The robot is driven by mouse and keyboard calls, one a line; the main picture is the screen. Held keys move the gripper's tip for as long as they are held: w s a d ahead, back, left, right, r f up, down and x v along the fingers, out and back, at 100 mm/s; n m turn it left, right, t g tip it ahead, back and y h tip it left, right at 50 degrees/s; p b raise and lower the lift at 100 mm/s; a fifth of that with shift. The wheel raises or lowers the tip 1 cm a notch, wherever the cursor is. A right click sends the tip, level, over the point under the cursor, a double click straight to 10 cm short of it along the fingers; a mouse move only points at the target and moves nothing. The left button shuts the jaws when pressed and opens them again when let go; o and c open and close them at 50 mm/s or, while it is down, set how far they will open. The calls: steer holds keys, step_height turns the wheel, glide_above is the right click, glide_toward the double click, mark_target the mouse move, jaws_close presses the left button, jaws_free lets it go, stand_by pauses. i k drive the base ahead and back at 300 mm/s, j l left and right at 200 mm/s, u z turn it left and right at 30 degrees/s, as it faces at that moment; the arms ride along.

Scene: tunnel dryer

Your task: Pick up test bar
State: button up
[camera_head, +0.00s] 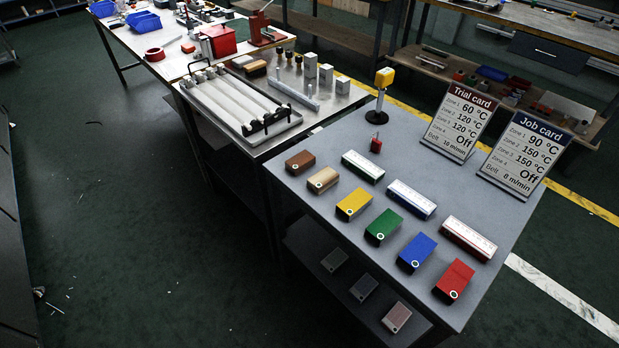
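I cannot tell for certain which thing is the test bar. On the near grey table (330,195) lie three long bars with white scale-like tops: one with green sides (363,166), one with blue sides (411,199) and one with red sides (468,238). On the metal table behind, a slim grey metal bar (293,95) with small upright pins lies beside several metal blocks (326,75). All of these lie free. My gripper is not in view.
Several coloured blocks, such as a yellow one (354,204) and a red one (454,281), line the near table. A trial card (459,120), a job card (526,155) and a yellow-topped stand (378,115) stand at its back. A roller frame (237,104) fills the metal table's left.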

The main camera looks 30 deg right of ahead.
mark_target(370, 172)
steer(key=i+j+u, duration=0.2)
steer(key=i+u, duration=0.25)
steer(key=i+j+u, duration=0.1)
steer(key=i+u, duration=0.15)
steer(key=u, duration=0.2)
steer(key=i, duration=1.9)
steer(key=i+z, duration=0.15)
steer(key=z, duration=0.35)
steer(key=i+j+z, duration=0.1)
steer(key=z, duration=0.4)
steer(key=i+j+z, duration=0.15)
steer(key=z, duration=1.2)
